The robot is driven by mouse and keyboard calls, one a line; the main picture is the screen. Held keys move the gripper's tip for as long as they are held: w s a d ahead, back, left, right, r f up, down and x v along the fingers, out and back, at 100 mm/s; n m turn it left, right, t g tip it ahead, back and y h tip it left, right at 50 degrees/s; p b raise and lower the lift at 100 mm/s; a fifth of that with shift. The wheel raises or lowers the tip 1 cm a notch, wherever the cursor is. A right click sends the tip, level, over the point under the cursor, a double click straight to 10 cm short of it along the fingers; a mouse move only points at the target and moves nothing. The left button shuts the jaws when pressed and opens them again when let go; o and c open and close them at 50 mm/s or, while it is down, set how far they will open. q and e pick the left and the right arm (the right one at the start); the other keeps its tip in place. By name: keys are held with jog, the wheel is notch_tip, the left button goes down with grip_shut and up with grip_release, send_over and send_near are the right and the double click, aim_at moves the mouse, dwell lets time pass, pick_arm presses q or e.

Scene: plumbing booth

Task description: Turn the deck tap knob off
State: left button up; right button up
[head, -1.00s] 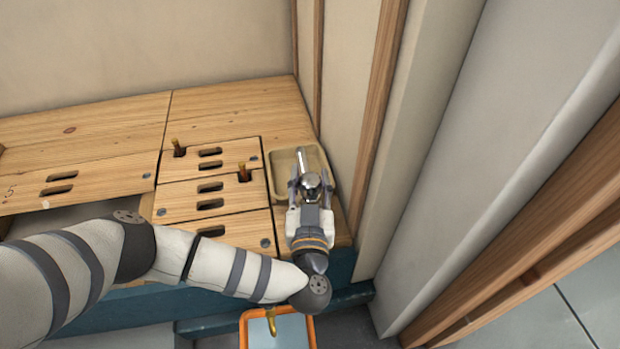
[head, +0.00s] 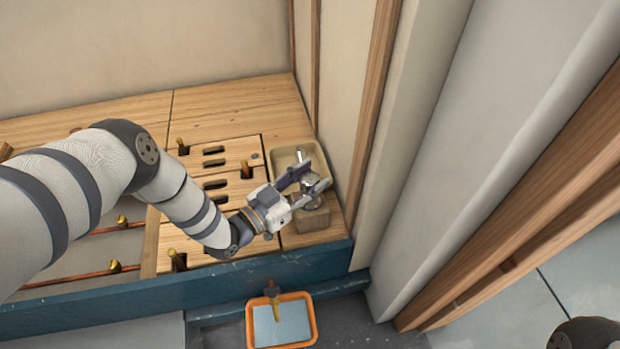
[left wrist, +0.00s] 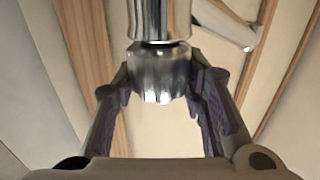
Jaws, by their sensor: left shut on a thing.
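The deck tap's chrome knob (left wrist: 158,75) shows between the fingers of my left gripper (left wrist: 160,98) in the left wrist view, below a shiny cylindrical tap body (left wrist: 163,20). In the head view my left gripper (head: 308,184) reaches in from the left, and its fingers are closed around the knob, which they largely hide. The tap stands at the right end of the wooden deck, in front of a beige basin (head: 283,159). My right gripper is not in view.
A wooden post and wall (head: 352,130) rise close on the right of the tap. Wooden panels with slots (head: 225,150) and brass stems lie to the left. An orange-rimmed tray (head: 250,325) stands on the floor below the blue ledge (head: 220,285).

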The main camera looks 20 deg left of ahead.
pick_arm(q)
jog(key=m+g+h+b, duration=0.1)
jog(key=m+g+h, duration=0.1)
jog(key=h, duration=0.1)
jog(key=shift+a+f+m+h+b, duration=0.1)
jog(key=shift+f+m+h+b, duration=0.2)
jog(key=shift+m+b, duration=0.1)
jog(key=m+g+h+b, duration=0.2)
jog(key=g, duration=0.1)
jog(key=shift+h, duration=0.3)
jog(key=m+g+h+b, duration=0.1)
jog(key=m+g+b, duration=0.1)
jog(key=g, duration=0.1)
jog(key=shift+m+h, duration=0.3)
jog(key=shift+h, duration=0.1)
jog(key=shift+r+m+g+b, duration=0.15)
jog(key=shift+m+g+b, duration=0.15)
jog(key=shift+g+b, duration=0.2)
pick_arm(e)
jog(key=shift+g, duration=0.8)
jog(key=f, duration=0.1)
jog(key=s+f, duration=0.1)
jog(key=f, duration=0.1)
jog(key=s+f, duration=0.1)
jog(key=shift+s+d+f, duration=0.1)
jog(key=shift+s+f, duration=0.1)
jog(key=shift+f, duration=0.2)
pick_arm(q)
jog(key=o, duration=1.2)
jog(key=shift+r, duration=0.1)
